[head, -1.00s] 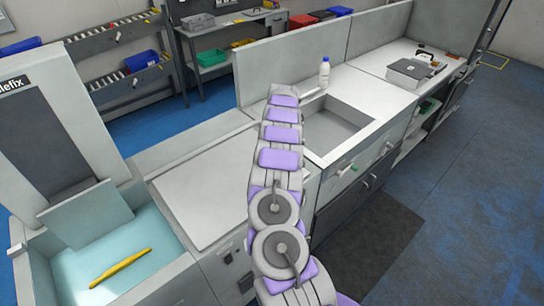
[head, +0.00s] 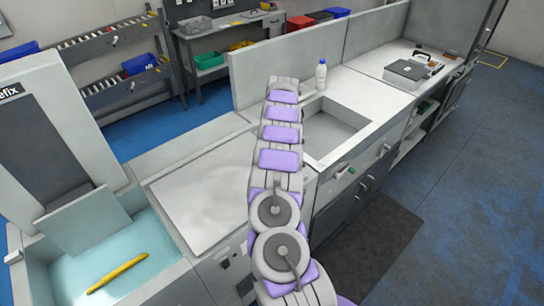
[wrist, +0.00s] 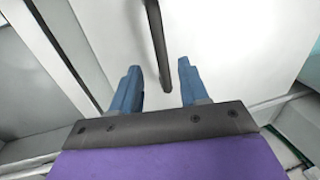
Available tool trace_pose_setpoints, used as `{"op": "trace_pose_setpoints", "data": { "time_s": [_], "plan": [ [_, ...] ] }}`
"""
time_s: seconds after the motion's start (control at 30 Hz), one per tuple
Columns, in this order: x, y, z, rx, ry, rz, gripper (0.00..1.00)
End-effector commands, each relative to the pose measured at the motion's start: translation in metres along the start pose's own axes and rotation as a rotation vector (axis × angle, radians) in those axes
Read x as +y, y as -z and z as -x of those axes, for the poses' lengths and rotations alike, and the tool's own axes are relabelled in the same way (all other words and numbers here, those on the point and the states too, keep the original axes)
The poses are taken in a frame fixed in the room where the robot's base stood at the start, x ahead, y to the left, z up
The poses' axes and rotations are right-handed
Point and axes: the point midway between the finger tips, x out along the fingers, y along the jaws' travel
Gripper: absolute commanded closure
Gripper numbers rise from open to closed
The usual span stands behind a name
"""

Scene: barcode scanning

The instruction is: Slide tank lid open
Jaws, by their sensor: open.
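The tank lid is a flat white panel (head: 205,195) on the counter, left of my arm in the head view. In the wrist view a white panel (wrist: 235,45), seemingly this lid, fills the upper middle and right. A dark bar handle (wrist: 155,35) stands out over it. My gripper (wrist: 158,68) is open, with one blue finger on each side of the handle's near end. The fingers do not appear to press on it. In the head view my gripper is hidden behind my arm.
A sink basin (head: 335,135) lies right of my arm, with a white bottle (head: 321,75) behind it. At the left, an open pale-blue tank (head: 150,245) holds a yellow tool (head: 118,272). A low partition (head: 300,55) runs behind the counter.

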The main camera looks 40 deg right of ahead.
Motion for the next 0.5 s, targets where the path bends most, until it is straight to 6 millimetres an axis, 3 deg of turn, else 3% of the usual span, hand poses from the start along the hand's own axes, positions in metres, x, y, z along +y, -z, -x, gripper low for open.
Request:
{"op": "trace_pose_setpoints", "data": {
  "time_s": [0.03,0.2,0.5],
  "plan": [
    [0.002,0.001,0.015,0.007,-0.007,0.0,0.56],
    [0.0,0.0,0.051,0.005,-0.008,0.002,0.56],
    [-0.001,-0.002,0.092,0.002,-0.005,0.003,0.56]
  ]
}}
